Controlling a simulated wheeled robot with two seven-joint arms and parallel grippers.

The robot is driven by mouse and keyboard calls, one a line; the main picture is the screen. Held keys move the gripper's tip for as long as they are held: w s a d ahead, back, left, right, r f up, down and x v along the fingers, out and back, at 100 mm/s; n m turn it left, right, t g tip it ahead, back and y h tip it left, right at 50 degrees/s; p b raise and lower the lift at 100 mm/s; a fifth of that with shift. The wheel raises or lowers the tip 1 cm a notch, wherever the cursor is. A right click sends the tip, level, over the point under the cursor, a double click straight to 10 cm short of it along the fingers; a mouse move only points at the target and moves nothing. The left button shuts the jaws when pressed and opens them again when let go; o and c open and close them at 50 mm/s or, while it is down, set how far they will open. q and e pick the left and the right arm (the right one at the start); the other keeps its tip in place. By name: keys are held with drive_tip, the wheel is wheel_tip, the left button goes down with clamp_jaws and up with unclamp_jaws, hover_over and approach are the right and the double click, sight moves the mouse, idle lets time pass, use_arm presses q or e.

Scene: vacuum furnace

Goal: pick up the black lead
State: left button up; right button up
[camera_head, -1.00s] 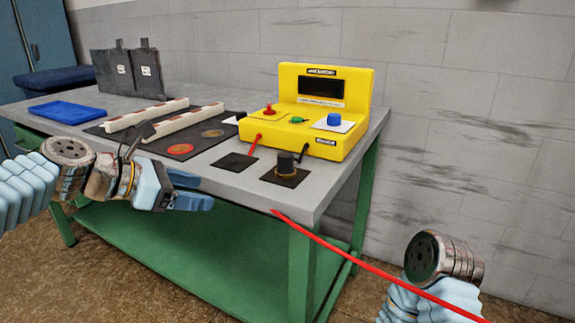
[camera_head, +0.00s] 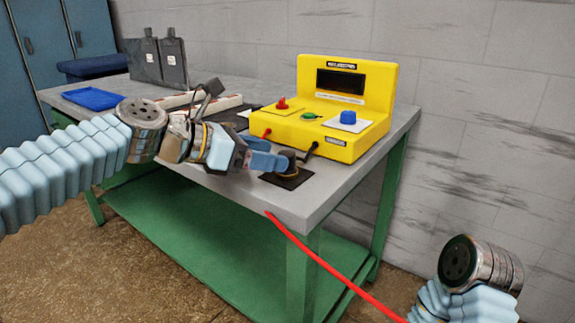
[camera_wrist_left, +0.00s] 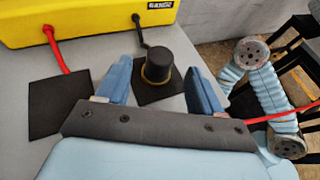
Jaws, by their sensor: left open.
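The black lead ends in a black cylindrical plug with a brass ring. It stands upright on a dark square pad (camera_head: 290,178) near the table's front corner, and its cable runs to the yellow box (camera_head: 345,100). In the left wrist view the plug (camera_wrist_left: 157,68) is between the two blue fingers, with gaps on both sides. My left gripper (camera_head: 272,160) is open and partly hides the plug in the head view; it also shows in the left wrist view (camera_wrist_left: 160,80). My right gripper is not visible; only links of my right arm show.
A red lead (camera_wrist_left: 55,50) leaves the box and reaches a second dark pad (camera_wrist_left: 58,105). A red cable (camera_head: 330,265) stretches from the table edge towards the lower right. A blue tray (camera_head: 92,98) lies at the table's far left.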

sight(287, 153)
use_arm(q)
drive_tip(key=x, duration=0.5)
drive_tip(key=c, duration=1.2)
drive_tip(key=shift+o, duration=0.2)
drive_tip(key=shift+r, duration=0.15)
